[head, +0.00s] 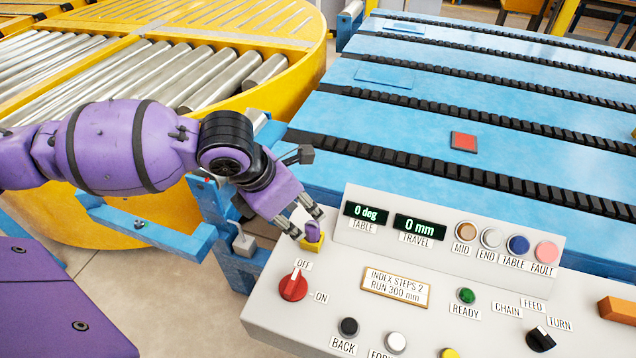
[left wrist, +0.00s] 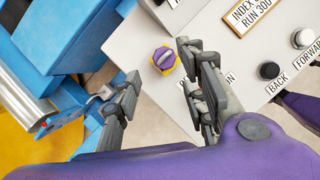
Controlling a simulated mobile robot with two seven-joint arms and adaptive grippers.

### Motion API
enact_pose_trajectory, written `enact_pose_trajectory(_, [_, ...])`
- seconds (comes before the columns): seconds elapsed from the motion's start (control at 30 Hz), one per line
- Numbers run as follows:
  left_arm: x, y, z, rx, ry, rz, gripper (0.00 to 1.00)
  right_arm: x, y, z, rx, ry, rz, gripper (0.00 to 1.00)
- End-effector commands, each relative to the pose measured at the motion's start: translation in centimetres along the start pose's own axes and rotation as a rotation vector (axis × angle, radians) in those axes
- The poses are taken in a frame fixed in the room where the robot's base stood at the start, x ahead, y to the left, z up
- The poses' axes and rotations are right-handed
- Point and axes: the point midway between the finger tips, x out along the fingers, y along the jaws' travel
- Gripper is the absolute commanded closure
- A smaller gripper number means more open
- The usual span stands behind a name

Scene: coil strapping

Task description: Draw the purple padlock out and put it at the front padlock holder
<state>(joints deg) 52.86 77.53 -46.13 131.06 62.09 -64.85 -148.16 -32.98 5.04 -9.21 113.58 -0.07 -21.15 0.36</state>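The purple padlock (head: 313,231) sits in a yellow seat (head: 314,246) at the upper left of the grey control panel. In the left wrist view the padlock (left wrist: 163,57) shows from above, with yellow around it. My left gripper (head: 306,222) is at the padlock, its fingertips on either side of it in the head view. In the left wrist view the fingers of this gripper (left wrist: 155,77) are apart with a clear gap; contact with the padlock cannot be told. I cannot make out a front padlock holder.
A red OFF/ON knob (head: 293,286) stands just in front of the padlock. The grey panel (head: 275,320) carries buttons, lamps and displays. A blue chain conveyor (head: 420,120) lies behind it, and a yellow roller turntable (head: 290,60) lies at the upper left.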

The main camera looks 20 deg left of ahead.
Motion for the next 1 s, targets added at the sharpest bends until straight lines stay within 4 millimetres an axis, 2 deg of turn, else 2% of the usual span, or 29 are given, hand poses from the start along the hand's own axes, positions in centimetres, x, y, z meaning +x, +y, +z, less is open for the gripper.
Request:
enact_pose_trajectory(0.2, [3.5, -0.1, -0.2, -0.004, 0.003, -0.004, 0.61, -0.3, -0.3, 1.5, 0.008, -0.025, -0.001, 0.55])
enact_pose_trajectory(0.4, [6.1, -0.1, -0.1, -0.002, 0.0, -0.002, 0.61, 0.0, -0.5, 1.2, 0.015, -0.019, -0.001, 0.55])
enact_pose_trajectory(0.6, [7.2, 0.0, 0.0, 0.0, -0.001, 0.0, 0.61, 0.1, -0.3, 0.6, 0.013, -0.006, 0.002, 0.55])
enact_pose_trajectory(0.83, [7.2, 0.0, 0.0, 0.0, -0.001, 0.001, 0.61, 0.1, -0.2, 0.6, 0.01, -0.006, 0.002, 0.55])
enact_pose_trajectory(0.87, [7.2, 0.0, 0.0, 0.0, -0.001, 0.001, 0.63, 0.1, -0.2, 0.6, 0.009, -0.006, 0.002, 0.55])
enact_pose_trajectory(1.0, [7.2, 0.0, 0.0, 0.0, -0.001, 0.001, 0.81, 0.1, -0.1, 0.7, 0.006, -0.007, 0.002, 0.55])
